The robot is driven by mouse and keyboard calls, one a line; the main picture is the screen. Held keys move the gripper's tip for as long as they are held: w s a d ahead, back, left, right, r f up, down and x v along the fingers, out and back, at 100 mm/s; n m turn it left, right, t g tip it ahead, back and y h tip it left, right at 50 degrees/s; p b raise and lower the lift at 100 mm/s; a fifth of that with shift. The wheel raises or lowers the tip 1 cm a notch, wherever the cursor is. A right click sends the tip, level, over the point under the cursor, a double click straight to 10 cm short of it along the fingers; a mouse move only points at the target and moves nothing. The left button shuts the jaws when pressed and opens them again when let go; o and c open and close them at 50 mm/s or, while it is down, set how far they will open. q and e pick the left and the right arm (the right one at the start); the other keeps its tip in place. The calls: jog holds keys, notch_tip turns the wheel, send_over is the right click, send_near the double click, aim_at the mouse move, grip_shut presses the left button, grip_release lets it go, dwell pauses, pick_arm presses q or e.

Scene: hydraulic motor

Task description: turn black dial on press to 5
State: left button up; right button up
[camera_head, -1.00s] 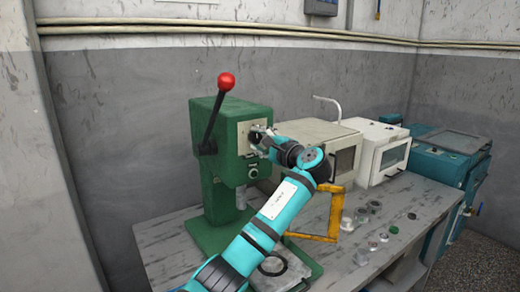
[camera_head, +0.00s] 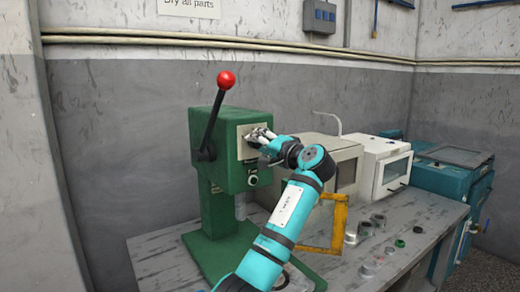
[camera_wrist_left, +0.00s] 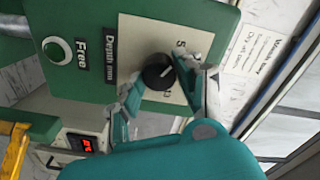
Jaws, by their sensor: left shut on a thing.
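The green press (camera_head: 222,150) stands on the table, with a red-knobbed lever on its left side. Its pale dial plate (camera_head: 243,150) faces me, partly covered by my left gripper (camera_head: 258,136). In the left wrist view, the round black dial (camera_wrist_left: 158,72) with a white mark sits on the plate. A 5 shows on the plate above the dial; other marks are partly hidden. My left gripper (camera_wrist_left: 160,76) has one finger on each side of the dial and is shut on it. The mark's exact reading is unclear. My right gripper is not in view.
A round button (camera_wrist_left: 56,50) and labels reading Free and Depth mm sit beside the dial. A red-lit display (camera_wrist_left: 82,143) is below. An orange frame (camera_head: 338,225), small round parts (camera_head: 378,220) and white machines (camera_head: 384,160) are to the right.

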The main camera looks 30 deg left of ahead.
pick_arm(q)
jog(key=shift+f+n, duration=0.2)
jog(key=shift+n, duration=0.1)
dwell(0.4)
jog(key=o, duration=1.1)
jog(key=shift+o, duration=0.2)
jog(key=shift+r, duration=0.15)
jog(key=v, duration=1.2)
